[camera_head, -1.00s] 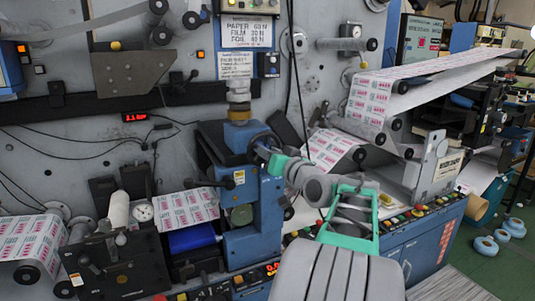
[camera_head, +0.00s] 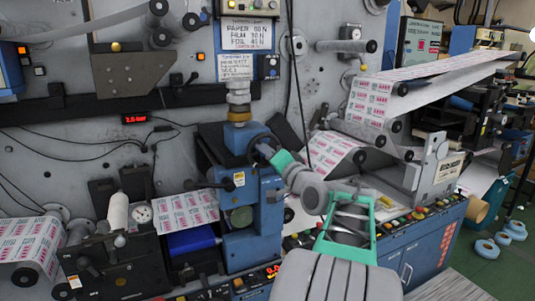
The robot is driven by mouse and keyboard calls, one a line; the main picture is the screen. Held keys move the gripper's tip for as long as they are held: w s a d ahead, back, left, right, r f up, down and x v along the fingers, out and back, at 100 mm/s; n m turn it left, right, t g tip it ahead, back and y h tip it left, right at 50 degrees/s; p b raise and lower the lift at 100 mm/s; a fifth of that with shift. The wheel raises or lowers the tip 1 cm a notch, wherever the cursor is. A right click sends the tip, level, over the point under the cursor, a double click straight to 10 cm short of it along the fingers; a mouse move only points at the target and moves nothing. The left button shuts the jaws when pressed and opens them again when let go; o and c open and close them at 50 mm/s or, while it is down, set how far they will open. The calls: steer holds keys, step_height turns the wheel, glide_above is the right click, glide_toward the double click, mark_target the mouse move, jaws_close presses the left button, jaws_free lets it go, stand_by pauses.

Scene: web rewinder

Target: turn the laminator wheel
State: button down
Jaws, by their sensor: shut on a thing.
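The laminator wheel (camera_head: 262,147) is a dark ring on the right side of the blue laminator unit (camera_head: 247,186), near the middle of the head view. My gripper (camera_head: 268,154) is at the wheel, shut on its rim on the near right side. My arm reaches up to it from the bottom and hides part of the wheel and the jaws.
Printed web (camera_head: 186,211) lies left of the blue unit, and more web (camera_head: 332,150) runs over rollers at right. A button console (camera_head: 415,215) stands behind my arm. A dark cable (camera_head: 298,85) hangs close above the wheel. Blue rolls (camera_head: 487,249) lie on the green floor.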

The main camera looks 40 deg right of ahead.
stand_by(0.3)
steer(key=c, duration=1.4)
jaws_free()
steer(key=shift+a, duration=0.1)
steer(key=b+v, duration=0.2)
steer(key=v, duration=0.5)
steer(key=shift+s, duration=0.4)
